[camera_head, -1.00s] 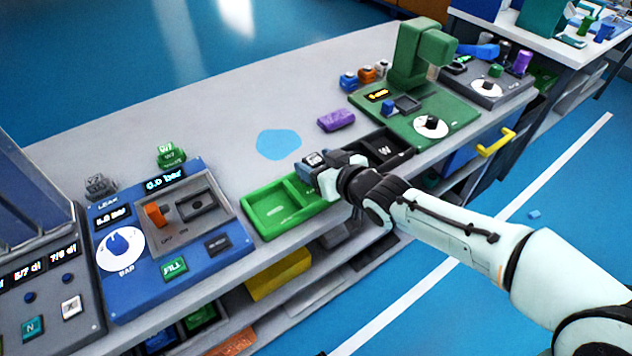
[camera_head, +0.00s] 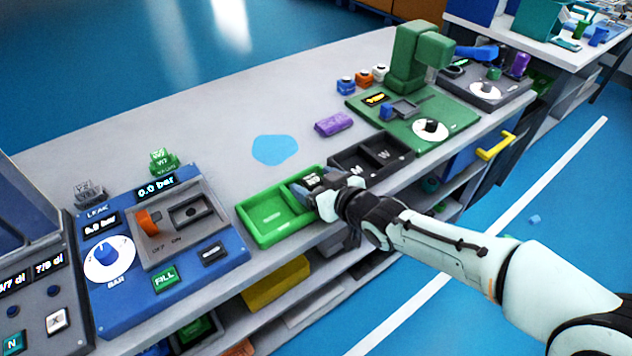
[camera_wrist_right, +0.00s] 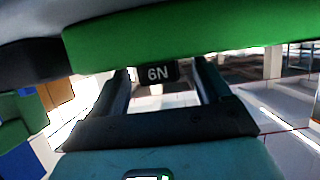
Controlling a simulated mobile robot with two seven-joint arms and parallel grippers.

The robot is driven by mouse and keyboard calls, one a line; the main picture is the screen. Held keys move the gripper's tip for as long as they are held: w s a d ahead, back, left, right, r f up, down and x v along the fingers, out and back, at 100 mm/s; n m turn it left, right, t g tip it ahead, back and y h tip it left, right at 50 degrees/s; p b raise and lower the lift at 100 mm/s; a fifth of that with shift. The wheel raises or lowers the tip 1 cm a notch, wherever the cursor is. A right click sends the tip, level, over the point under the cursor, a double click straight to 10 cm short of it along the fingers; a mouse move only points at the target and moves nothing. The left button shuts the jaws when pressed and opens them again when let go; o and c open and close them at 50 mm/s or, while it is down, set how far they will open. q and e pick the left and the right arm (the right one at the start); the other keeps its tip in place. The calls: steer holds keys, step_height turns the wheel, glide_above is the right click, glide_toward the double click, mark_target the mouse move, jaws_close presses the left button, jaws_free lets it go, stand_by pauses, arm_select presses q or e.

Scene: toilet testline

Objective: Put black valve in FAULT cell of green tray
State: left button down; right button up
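The black valve (camera_head: 308,185), a dark block with a pale label on top, sits at the right cell of the green tray (camera_head: 243,222). In the right wrist view the black valve (camera_wrist_right: 157,73) shows the marking "6N", below the green tray wall (camera_wrist_right: 200,30). My right gripper (camera_head: 322,192) is at the tray's front right edge. In the wrist view its two fingers stand apart on either side of the valve, with small gaps showing. The tray's left cell is empty apart from a pale label, too small to read. My left gripper is not in view.
A black tray (camera_head: 372,158) adjoins the green tray on the right. A blue leak-test panel (camera_head: 130,290) stands at left, a green test station (camera_head: 440,115) at right. A purple block (camera_head: 333,124) and a light blue patch (camera_head: 275,150) lie behind. The bench behind is mostly clear.

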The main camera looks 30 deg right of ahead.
mark_target(310, 178)
steer(key=shift+o, duration=0.3)
steer(key=shift+r, duration=0.15)
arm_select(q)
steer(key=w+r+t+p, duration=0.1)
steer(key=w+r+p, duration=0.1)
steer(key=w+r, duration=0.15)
arm_select(e)
steer(key=v, duration=0.4)
steer(key=shift+w+r, duration=0.15)
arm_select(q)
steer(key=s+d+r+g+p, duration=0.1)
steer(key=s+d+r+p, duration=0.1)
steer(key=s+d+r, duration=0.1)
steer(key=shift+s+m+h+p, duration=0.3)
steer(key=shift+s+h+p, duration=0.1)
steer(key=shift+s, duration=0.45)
arm_select(e)
steer(key=v, duration=0.8)
